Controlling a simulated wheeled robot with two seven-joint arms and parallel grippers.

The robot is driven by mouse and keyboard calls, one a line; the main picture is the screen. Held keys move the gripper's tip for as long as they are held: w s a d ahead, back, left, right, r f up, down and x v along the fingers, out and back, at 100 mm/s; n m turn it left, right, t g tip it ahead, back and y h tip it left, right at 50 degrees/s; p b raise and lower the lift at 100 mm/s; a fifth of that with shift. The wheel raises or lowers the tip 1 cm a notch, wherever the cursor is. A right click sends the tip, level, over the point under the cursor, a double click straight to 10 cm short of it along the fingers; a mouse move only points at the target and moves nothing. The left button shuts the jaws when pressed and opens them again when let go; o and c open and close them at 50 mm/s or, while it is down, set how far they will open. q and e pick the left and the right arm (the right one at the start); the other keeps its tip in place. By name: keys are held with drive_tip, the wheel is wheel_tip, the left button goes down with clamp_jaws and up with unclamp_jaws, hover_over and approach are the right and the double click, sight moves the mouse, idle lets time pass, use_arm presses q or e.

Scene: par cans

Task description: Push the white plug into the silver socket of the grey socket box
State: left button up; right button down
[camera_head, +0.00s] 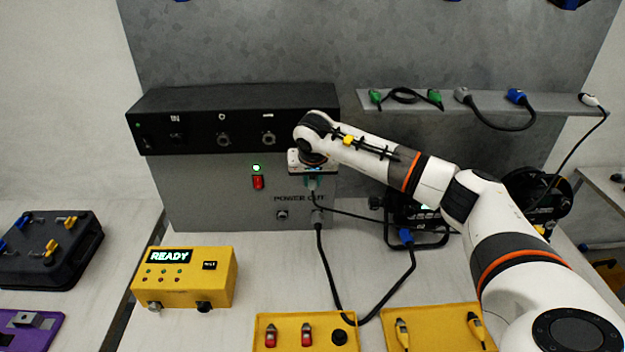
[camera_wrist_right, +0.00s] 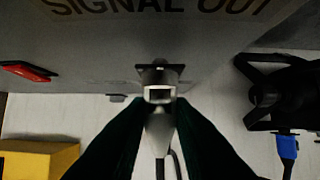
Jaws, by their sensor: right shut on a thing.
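The grey socket box (camera_head: 205,190) stands upright at the back of the table, with a red switch and a POWER OUT label on its front. My right gripper (camera_head: 312,180) is at its right part, with the fingers shut on the white plug (camera_wrist_right: 160,135). The silver socket (camera_wrist_right: 152,76) on a dark flange shows just beyond the plug, below the SIGNAL OUT label; in the head view the wrist hides it. The plug lines up with the socket and looks at its mouth; I cannot tell how deep it sits. My left gripper is out of view.
A thick black cable (camera_head: 325,275) runs from the box's lower front to a blue connector (camera_head: 405,236). A yellow READY box (camera_head: 185,277) stands front left. Yellow trays (camera_head: 265,325) lie in front. A black reel (camera_head: 550,195) stands right. A shelf (camera_head: 450,101) holds cables.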

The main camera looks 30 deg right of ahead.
drive_tip(key=shift+w, duration=0.1)
drive_tip(key=c, duration=1.2)
unclamp_jaws()
drive_tip(key=shift+d, duration=0.1)
drive_tip(key=b+v, duration=0.2)
drive_tip(key=v, duration=1)
